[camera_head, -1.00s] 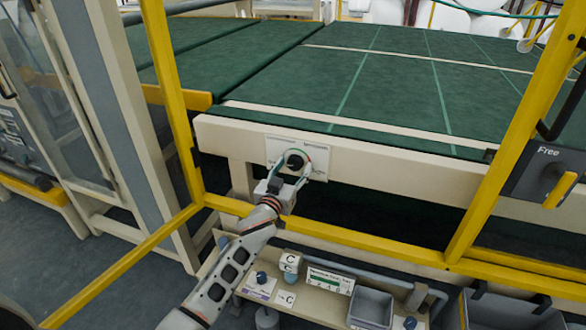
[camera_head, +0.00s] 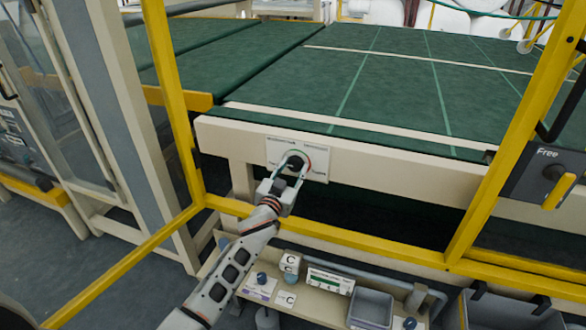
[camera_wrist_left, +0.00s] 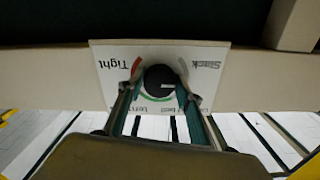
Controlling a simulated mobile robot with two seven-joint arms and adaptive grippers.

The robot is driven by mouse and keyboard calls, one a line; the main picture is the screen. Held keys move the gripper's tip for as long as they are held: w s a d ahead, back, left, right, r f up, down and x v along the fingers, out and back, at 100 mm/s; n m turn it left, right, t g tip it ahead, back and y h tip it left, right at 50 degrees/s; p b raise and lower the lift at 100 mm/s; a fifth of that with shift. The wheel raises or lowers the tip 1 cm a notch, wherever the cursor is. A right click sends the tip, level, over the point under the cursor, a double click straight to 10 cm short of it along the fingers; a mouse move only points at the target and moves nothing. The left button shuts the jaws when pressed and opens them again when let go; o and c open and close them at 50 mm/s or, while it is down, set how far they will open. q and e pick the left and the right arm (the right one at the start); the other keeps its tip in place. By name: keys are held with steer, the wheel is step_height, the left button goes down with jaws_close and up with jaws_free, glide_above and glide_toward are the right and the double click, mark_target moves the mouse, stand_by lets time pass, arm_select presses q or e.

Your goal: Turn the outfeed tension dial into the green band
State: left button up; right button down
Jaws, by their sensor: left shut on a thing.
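The tension dial is a round black knob (camera_head: 294,162) on a white plate (camera_head: 316,150) on the front beam of the green-topped machine. The left wrist view also shows the knob (camera_wrist_left: 158,79), with a pale pointer mark pointing to the right of that picture. The plate there reads "Tight" at left and "Slack" at right, upside down. A red arc shows left of the knob and a green arc (camera_wrist_left: 154,97) below it, partly hidden by the fingers. My left gripper (camera_head: 293,170) is shut on the knob, one finger on each side. My right gripper is not in view.
A yellow guard frame (camera_head: 330,236) runs below and in front of the dial, with posts on both sides. A shelf below holds small knobs, a labelled gauge (camera_head: 330,280) and a grey bin (camera_head: 371,308). A "Free" lever box (camera_head: 545,172) is at right.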

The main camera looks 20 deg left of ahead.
arm_select(q)
steer(key=shift+m, duration=0.9)
steer(key=m, duration=0.3)
steer(key=shift+m, duration=0.4)
steer(key=m, duration=0.4)
steer(key=shift+a+p, duration=0.1)
steer(key=shift+p, duration=0.25)
steer(key=m, duration=0.5)
steer(key=shift+r, duration=0.1)
steer(key=m, duration=0.3)
steer(key=shift+p, duration=0.3)
steer(key=shift+r+m, duration=0.1)
steer(key=shift+m, duration=0.8)
steer(key=o, duration=1.1)
